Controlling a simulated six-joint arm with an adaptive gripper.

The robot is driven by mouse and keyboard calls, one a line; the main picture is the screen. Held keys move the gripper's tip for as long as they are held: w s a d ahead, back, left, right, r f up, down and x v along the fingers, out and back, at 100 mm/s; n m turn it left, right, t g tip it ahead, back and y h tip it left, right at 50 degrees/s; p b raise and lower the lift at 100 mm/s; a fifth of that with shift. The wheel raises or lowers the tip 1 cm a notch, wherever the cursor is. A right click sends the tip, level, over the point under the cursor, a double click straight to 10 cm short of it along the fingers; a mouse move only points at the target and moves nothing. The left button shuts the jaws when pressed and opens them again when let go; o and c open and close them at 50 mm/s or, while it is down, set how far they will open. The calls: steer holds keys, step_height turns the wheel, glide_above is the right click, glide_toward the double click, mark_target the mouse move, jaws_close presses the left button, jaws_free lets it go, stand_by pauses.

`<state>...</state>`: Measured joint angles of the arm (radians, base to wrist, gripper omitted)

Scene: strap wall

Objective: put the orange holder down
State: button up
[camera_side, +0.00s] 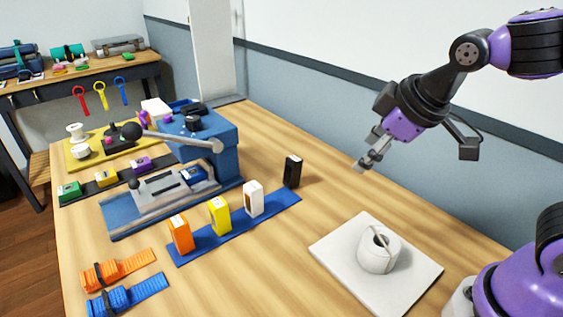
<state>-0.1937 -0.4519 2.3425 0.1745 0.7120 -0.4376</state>
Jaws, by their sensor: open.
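The orange holder (181,234) stands upright at the near left end of a blue strip (232,233) on the table. A yellow holder (220,215) and a white holder (253,199) stand in line with it on the same strip. A black holder (292,171) stands on the bare wood past the strip's far end. My gripper (362,166) is open and empty, raised in the air to the right of the black holder and well away from the orange one.
A blue lever machine (209,140) stands behind the strip. A white roll (378,252) sits on a white plate (335,253) at the right. Orange (118,269) and blue (127,295) straps lie at the front left. Bare wood is free between strip and plate.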

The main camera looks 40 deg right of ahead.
steer(key=shift+o, duration=1.4)
steer(key=s+d+m, duration=0.1)
steer(key=s+m, duration=0.4)
steer(key=s, duration=0.1)
steer(key=shift+s+d+f+m+g, duration=0.15)
steer(key=shift+d+f+m+g, duration=0.05)
steer(key=shift+d+m+g, duration=0.15)
steer(key=w+a+f+t, duration=0.15)
steer(key=w+a, duration=0.25)
steer(key=w, duration=0.4)
steer(key=n+t+y, duration=0.2)
steer(key=t+y, duration=0.1)
steer(key=t, duration=0.1)
glide_toward(184, 225)
steer(key=w+d, duration=0.2)
steer(key=d, duration=0.6)
steer(key=w+a+f, duration=0.1)
steer(key=a, duration=0.2)
steer(key=w+a+f+n+t+y, duration=0.1)
steer(key=a, duration=0.2)
steer(key=w+a+f+n+y, duration=0.1)
steer(key=a, duration=0.2)
steer(key=shift+f+n+t, duration=0.15)
steer(key=shift+n+t, duration=0.1)
steer(key=shift+t, duration=0.05)
steer(key=shift+f+x, duration=0.2)
steer(key=shift+x, duration=1.2)
steer(key=shift+f+x, duration=0.2)
steer(key=shift+x, duration=1.25)
